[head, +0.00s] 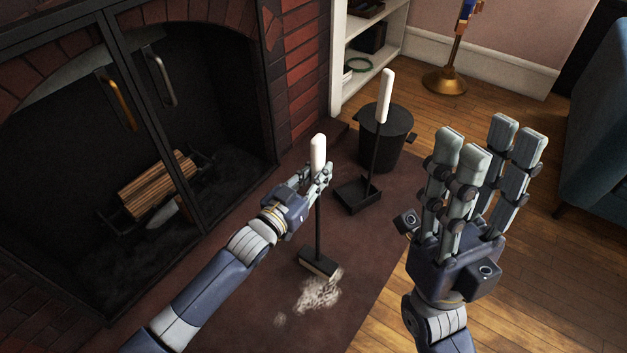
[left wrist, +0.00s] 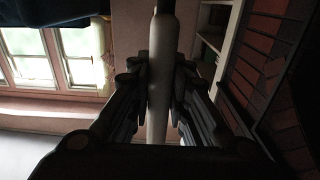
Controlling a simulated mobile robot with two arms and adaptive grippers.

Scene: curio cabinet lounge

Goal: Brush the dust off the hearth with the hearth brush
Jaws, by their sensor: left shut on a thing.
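The hearth brush (head: 318,262) stands upright with its black head down on the dark hearth (head: 235,290). Its white handle (head: 318,150) is in my left gripper (head: 322,178), which is shut on it. The handle also shows between the fingers in the left wrist view (left wrist: 161,80). A pale patch of dust (head: 318,293) lies on the hearth just in front of the brush head, touching or very near its front edge. A small dust spot lies left of it. My right gripper (head: 490,165) is raised with its fingers extended and apart, empty, at the right.
A black dustpan (head: 358,196) with an upright white handle stands behind the brush, beside a black bucket (head: 388,135). The fireplace (head: 150,120) with dark doors and logs is at the left. A white shelf (head: 365,50) and brass stand (head: 446,80) are behind. Wooden floor lies right.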

